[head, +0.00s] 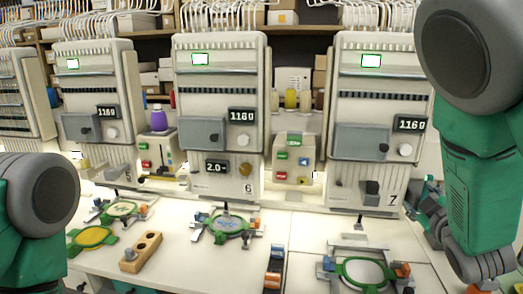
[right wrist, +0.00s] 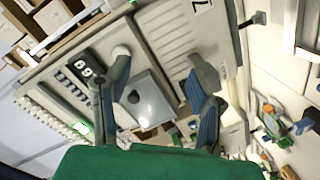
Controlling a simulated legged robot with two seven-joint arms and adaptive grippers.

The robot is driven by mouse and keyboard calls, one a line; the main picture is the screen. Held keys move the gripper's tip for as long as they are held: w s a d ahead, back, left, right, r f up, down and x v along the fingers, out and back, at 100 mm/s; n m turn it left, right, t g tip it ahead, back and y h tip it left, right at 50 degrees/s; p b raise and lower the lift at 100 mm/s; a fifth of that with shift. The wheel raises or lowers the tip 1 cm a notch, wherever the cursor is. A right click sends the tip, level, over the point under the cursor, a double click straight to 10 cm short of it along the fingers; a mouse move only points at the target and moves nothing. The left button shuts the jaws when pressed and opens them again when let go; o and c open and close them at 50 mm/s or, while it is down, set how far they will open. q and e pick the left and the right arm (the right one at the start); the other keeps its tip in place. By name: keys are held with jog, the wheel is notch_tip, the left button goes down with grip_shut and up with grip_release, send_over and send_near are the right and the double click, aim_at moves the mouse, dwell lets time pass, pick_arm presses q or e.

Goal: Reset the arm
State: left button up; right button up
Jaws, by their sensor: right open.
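My right arm (head: 475,170), green with dark grey joints, hangs down the right side of the head view. In the right wrist view my right gripper (right wrist: 158,62) has its two fingers spread apart with nothing between them. Beyond the fingers is the tilted front of a machine (right wrist: 150,100) with a grey box on it. My left arm (head: 35,205) shows at the left edge of the head view, bent near the table's front. My left gripper is out of view.
Embroidery machines (head: 220,110) stand in a row along the back, with panels marked 6 and 7. Green hoops (head: 362,272) lie on the white table (head: 300,240) before them. A wooden block with holes (head: 141,251) lies at the left. Shelves with boxes and white hangers are behind.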

jog(key=s+f+g+b, duration=0.1)
jog(key=s+f, duration=0.1)
jog(key=f, duration=0.4)
jog(key=s+a+f+m+g, duration=0.1)
jog(key=s+f+g, duration=0.1)
jog(key=f, duration=0.5)
jog(key=s+a+f+m+g+b, duration=0.1)
jog(key=s+f+g, duration=0.1)
jog(key=f, duration=0.4)
jog(key=shift+s+f+y+b, duration=0.3)
jog(key=shift+s+y+b, duration=0.1)
jog(key=shift+s, duration=0.35)
jog(key=s+a+f+m+g+y+b, duration=0.1)
jog(key=s+a+f+g, duration=0.2)
jog(key=s+f, duration=0.4)
jog(key=s+a+f+m+g+y+b, duration=0.1)
jog(key=s+a+f+m+g+b, duration=0.1)
jog(key=s+f, duration=0.6)
jog(key=s+a+f+m+g+y+b, duration=0.1)
jog(key=s+a+f+g, duration=0.3)
jog(key=s+f, duration=0.4)
jog(key=s+g+b, duration=0.1)
jog(key=s, duration=0.4)
jog(key=shift+s+a+f+m, duration=0.15)
jog(key=shift+a+f+m, duration=0.1)
jog(key=shift+m, duration=0.15)
